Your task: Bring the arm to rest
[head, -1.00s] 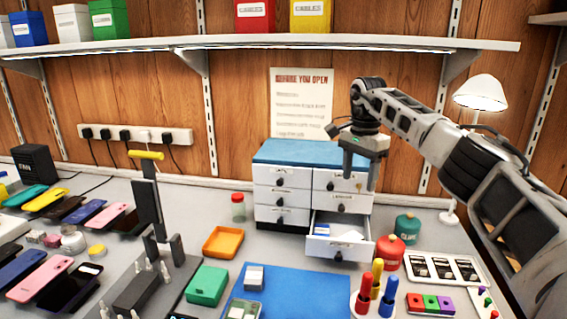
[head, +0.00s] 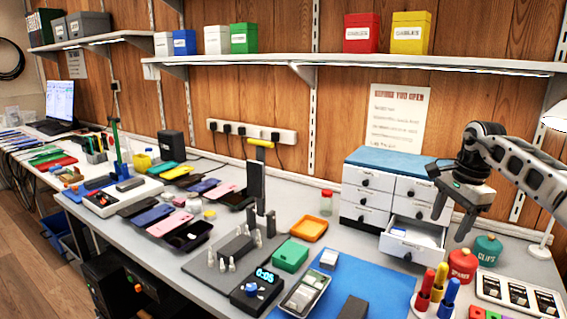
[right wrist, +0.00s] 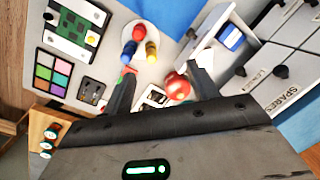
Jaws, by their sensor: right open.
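My right gripper (head: 453,220) is open and empty. In the head view it hangs in the air at the front right of the small drawer cabinet (head: 358,195), near its open lower right drawer (head: 407,250). In the right wrist view its two fingers (right wrist: 165,65) stand wide apart with nothing between them, above the bench. The red jar (right wrist: 178,86) and the pen holder (right wrist: 139,72) show below it. My left gripper is not in view.
The open drawer sticks out over the bench. The red jar (head: 463,265) and green jar (head: 487,250) stand to its right, the pen holder (head: 432,306) in front. A blue mat (head: 375,277), orange tray (head: 309,229) and clamp stand (head: 256,185) lie further left. A shelf (head: 350,62) runs above.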

